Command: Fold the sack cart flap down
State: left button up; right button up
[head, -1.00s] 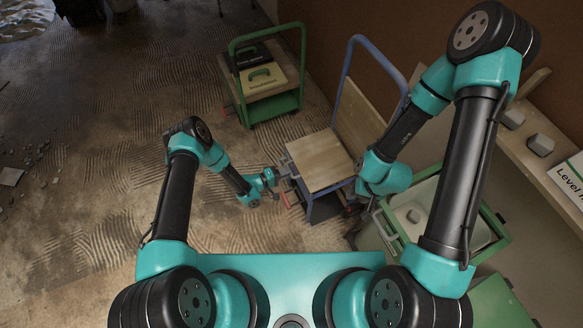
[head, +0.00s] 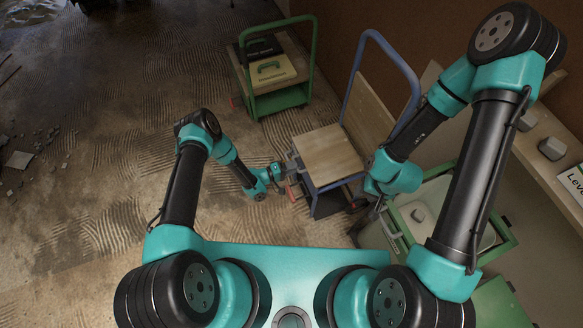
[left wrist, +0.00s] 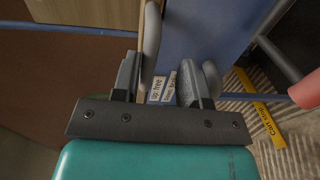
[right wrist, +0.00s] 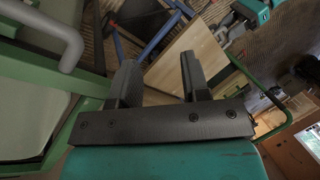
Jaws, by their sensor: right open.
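The sack cart has a blue tube frame (head: 396,64), a level pale wooden panel (head: 328,153) and an upright wooden panel (head: 369,116) inside its tall handle. I cannot tell for sure which panel is the flap. My left gripper (head: 290,168) is at the cart's near left edge. In the left wrist view its jaws (left wrist: 170,82) are apart, with a grey curved bar (left wrist: 151,45) beside the left finger and a small white label (left wrist: 162,88) between them. My right gripper (right wrist: 162,82) is open and empty near the cart's right side; the wooden panel (right wrist: 188,58) lies beyond it.
A green cart (head: 280,104) with boxes stands behind to the left. A green-framed bin (head: 400,235) is close on the right, near my right arm. A shelf (head: 530,122) with grey blocks runs along the right wall. The ridged floor on the left is mostly free.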

pick_arm(q)
jog(key=v, duration=1.7)
jog(key=shift+a, duration=0.25)
jog(key=shift+w, duration=0.1)
jog(key=w+a+r+m+g+y, duration=0.1)
jog(key=a+r+m+g+y, duration=0.15)
jog(key=r+y, duration=0.5)
jog(key=s+a+r+g+y, duration=0.1)
jog(key=s+r+g+y, duration=0.3)
jog(key=s+r, duration=0.8)
jog(key=shift+s+r+m, duration=0.3)
jog(key=shift+s+m, duration=0.05)
jog(key=shift+s, duration=0.25)
